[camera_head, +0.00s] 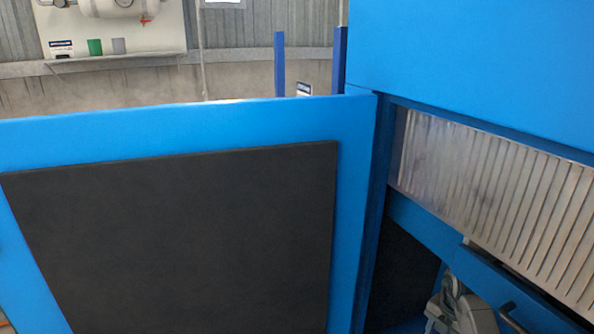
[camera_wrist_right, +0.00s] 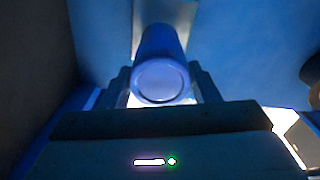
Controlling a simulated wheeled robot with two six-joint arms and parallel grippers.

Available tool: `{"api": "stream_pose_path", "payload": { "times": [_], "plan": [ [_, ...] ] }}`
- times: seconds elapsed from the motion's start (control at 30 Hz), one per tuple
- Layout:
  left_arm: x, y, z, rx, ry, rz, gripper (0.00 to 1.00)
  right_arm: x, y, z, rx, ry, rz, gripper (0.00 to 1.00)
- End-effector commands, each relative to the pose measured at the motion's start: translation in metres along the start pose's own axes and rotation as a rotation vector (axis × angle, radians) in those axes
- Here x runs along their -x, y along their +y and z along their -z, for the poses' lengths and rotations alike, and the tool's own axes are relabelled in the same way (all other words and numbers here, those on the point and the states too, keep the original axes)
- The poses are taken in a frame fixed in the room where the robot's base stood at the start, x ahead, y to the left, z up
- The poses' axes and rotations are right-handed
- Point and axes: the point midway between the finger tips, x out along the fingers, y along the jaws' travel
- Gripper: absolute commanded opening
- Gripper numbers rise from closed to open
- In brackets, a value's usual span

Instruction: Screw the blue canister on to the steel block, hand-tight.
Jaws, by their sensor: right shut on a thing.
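In the right wrist view, the blue canister (camera_wrist_right: 160,50) lies between the two fingers of my right gripper (camera_wrist_right: 163,84), which is shut on it. Its round near end faces the camera, and its body runs away towards the top of the picture. A pale surface shows dimly beyond its far end; I cannot tell whether this is the steel block or whether the canister touches it. The head view shows neither the canister nor the block. Part of my grey arm shows there at the lower right. My left gripper is in neither view.
In the head view, a blue panel with a dark inset (camera_head: 180,240) fills the left and middle. A finned metal panel (camera_head: 490,190) is at the right under a blue housing (camera_head: 480,70). Blue walls stand close around my right gripper. A tank (camera_head: 115,8) hangs far back.

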Motion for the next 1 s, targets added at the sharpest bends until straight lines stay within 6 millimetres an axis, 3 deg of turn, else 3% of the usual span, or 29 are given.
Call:
{"api": "stream_pose_path", "payload": {
  "times": [0.27,0.3,0.4,0.73,1.0],
  "plan": [
    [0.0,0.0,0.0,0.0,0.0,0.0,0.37,0.0,0.0,0.0,-0.658,0.001,-0.001,0.0],
    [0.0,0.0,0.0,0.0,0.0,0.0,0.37,0.0,0.0,0.0,-0.639,0.001,-0.001,0.63],
    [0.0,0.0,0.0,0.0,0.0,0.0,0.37,0.0,0.0,0.0,-0.635,0.001,0.0,0.81],
    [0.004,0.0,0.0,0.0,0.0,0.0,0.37,0.003,0.0,0.0,-0.633,0.001,0.001,0.81],
    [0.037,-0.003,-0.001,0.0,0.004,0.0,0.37,0.042,0.0,0.0,-0.633,0.001,0.001,0.81]
  ]
}}
